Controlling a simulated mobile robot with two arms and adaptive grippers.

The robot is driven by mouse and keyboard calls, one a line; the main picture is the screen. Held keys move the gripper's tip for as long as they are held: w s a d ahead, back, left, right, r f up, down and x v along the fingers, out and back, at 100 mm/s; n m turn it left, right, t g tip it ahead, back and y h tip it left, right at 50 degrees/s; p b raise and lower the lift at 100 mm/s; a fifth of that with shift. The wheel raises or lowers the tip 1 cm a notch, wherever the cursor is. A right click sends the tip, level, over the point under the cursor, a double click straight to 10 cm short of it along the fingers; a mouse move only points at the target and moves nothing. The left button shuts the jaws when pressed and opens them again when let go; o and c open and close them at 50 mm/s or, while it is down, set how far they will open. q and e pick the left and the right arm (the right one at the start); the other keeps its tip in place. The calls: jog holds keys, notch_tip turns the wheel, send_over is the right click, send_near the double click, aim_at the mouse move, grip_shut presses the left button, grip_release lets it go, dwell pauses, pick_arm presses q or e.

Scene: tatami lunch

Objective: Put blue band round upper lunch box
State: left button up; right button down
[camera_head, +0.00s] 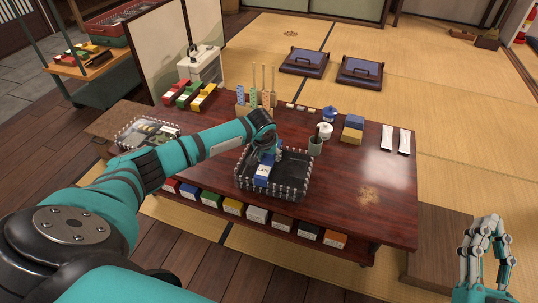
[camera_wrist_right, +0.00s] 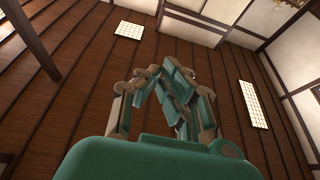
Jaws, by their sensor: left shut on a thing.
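My left gripper (camera_head: 264,150) reaches down into a black tray (camera_head: 293,172) with a studded rim on the low table, and is shut on a small blue thing there. My fingers partly hide it, so I cannot tell whether it is the band. A blue box with a white label (camera_head: 262,172) lies in the tray just below my fingers. A blue box sits on a tan one in a stack (camera_head: 352,128) further right. My right gripper (camera_head: 485,235) is at the far right, away from the table, with its fingers pointing up and bent inward. It also shows in the right wrist view (camera_wrist_right: 162,75) with nothing visible in it.
The dark red table (camera_head: 340,185) also carries a second studded tray (camera_head: 148,134), red, green and yellow boxes (camera_head: 190,94), upright sticks in holders (camera_head: 255,95), a grey-green cup (camera_head: 315,146) and two white packets (camera_head: 396,139). Its right part is mostly clear. Several coloured boxes line a shelf below.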

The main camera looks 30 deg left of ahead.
jog(key=shift+w+d+f+g+h, duration=0.1)
jog(key=shift+w+f+g+h, duration=0.15)
jog(key=shift+f, duration=0.2)
pick_arm(q)
jog(key=shift+f, duration=0.1)
pick_arm(e)
jog(key=shift+f+g, duration=0.25)
jog(key=shift+f, duration=0.05)
pick_arm(q)
jog(key=shift+f+p, duration=0.1)
jog(key=shift+p, duration=0.3)
pick_arm(e)
jog(key=shift+w+f+g+h, duration=0.25)
jog(key=shift+f+g, duration=0.35)
jog(key=shift+f, duration=0.25)
jog(key=shift+f, duration=0.2)
pick_arm(q)
jog(key=shift+f+p, duration=0.35)
jog(key=shift+f, duration=0.1)
pick_arm(e)
jog(key=shift+d+f+g+h, duration=0.2)
jog(key=shift+f+g+h, duration=0.1)
jog(key=shift+f+g, duration=0.75)
dwell(0.4)
jog(key=shift+f, duration=0.4)
pick_arm(q)
jog(key=shift+s+f, duration=0.1)
pick_arm(e)
jog(key=shift+d+f, duration=0.15)
jog(key=shift+f, duration=0.25)
